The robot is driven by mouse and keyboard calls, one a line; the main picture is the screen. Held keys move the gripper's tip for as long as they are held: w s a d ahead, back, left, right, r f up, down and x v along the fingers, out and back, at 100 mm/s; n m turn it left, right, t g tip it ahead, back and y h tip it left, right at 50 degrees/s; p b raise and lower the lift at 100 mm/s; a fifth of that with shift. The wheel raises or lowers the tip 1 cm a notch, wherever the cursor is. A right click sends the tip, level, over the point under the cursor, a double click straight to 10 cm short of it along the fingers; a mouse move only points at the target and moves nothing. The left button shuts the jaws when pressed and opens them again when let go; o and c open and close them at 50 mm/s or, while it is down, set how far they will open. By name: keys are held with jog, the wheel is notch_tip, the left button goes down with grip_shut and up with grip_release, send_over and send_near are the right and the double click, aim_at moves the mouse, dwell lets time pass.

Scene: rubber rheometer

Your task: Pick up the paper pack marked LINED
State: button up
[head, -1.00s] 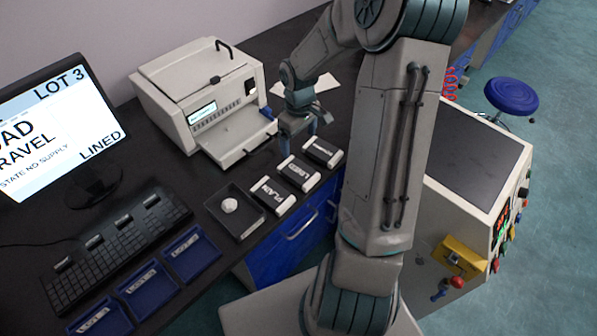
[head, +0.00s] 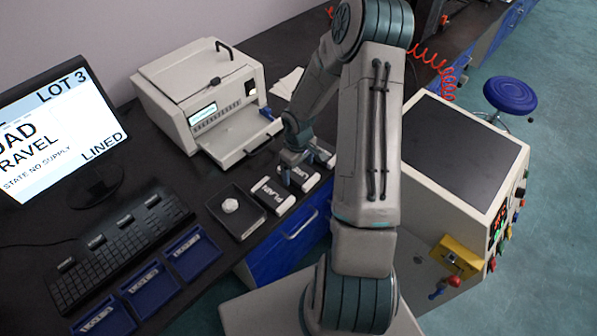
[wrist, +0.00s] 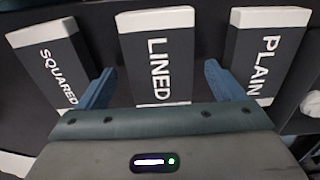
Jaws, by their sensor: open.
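The LINED paper pack (wrist: 157,58), dark with white ends, lies on the bench in the middle of the wrist view. My gripper (wrist: 160,82) is open, with one blue finger on each side of this pack, in the gaps towards its neighbours. I cannot tell whether the fingers touch it. In the head view my gripper (head: 292,172) is over the LINED pack (head: 300,176) and partly hides it. The SQUARED pack (wrist: 52,62) is on the left in the wrist view, and the PLAIN pack (wrist: 266,55) is on the right.
A dark tray (head: 240,236) with a pale lump (head: 230,205) is beside the PLAIN pack (head: 272,195). The white instrument (head: 195,90) stands behind the packs. Blue trays (head: 192,255) and a keyboard (head: 115,245) are at left. The bench's front edge is close to the packs.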

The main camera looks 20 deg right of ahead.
jog(key=shift+f, duration=0.3)
jog(key=c, duration=1.1)
jog(key=shift+c, duration=0.2)
